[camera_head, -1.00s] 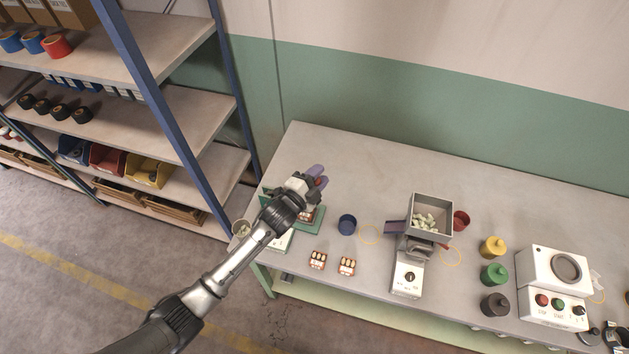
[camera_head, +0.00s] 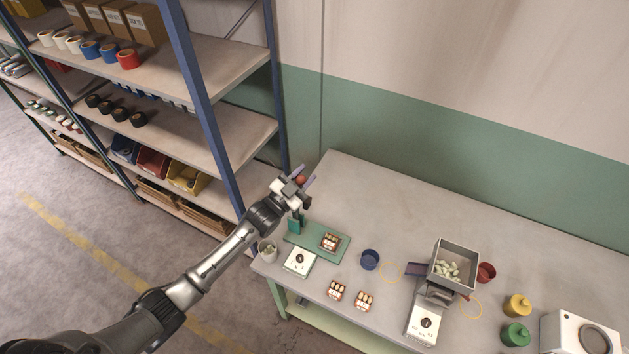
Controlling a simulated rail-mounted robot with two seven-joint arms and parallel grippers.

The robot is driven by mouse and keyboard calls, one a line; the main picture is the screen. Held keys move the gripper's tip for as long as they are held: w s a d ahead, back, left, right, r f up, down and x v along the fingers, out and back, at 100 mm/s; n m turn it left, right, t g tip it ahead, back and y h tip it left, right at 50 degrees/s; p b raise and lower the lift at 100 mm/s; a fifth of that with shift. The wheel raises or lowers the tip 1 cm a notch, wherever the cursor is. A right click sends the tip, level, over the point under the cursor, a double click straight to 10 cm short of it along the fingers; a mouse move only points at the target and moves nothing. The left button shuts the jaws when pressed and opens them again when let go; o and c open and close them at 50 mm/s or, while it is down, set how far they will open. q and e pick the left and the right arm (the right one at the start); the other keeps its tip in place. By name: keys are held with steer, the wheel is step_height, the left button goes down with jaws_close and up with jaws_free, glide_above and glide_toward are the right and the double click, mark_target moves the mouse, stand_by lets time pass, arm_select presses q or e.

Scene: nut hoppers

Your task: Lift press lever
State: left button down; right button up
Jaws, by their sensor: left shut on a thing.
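The press has a green base plate (camera_head: 304,240) and a short green post (camera_head: 294,225) near the left end of the workbench. A small brown block with pale nuts (camera_head: 329,242) sits on the plate. My left gripper (camera_head: 302,181) is above and behind the post, with its purple-grey fingers pointing up and right. It is shut on the red lever knob (camera_head: 300,180), which shows between the fingers. The lever's shaft is mostly hidden by the gripper. My right gripper is not in view.
A white control box (camera_head: 299,262) and a pale cup (camera_head: 268,251) stand before the press. Two nut blocks (camera_head: 336,289) and a blue cup (camera_head: 370,260) lie to the right. A grey hopper (camera_head: 455,262) stands farther right. Shelving (camera_head: 200,100) is at left; the bench's back is clear.

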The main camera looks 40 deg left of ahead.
arm_select(q)
steer(key=shift+a+n, duration=0.3)
steer(key=shift+a, duration=0.15)
steer(key=c, duration=1.3)
jaws_free()
steer(key=o, duration=0.5)
steer(key=shift+s+a, duration=0.1)
steer(key=shift+a, duration=0.05)
steer(key=b+v, duration=0.1)
steer(key=v, duration=1.2)
steer(key=shift+s+f, duration=0.2)
steer(key=shift+s, duration=0.15)
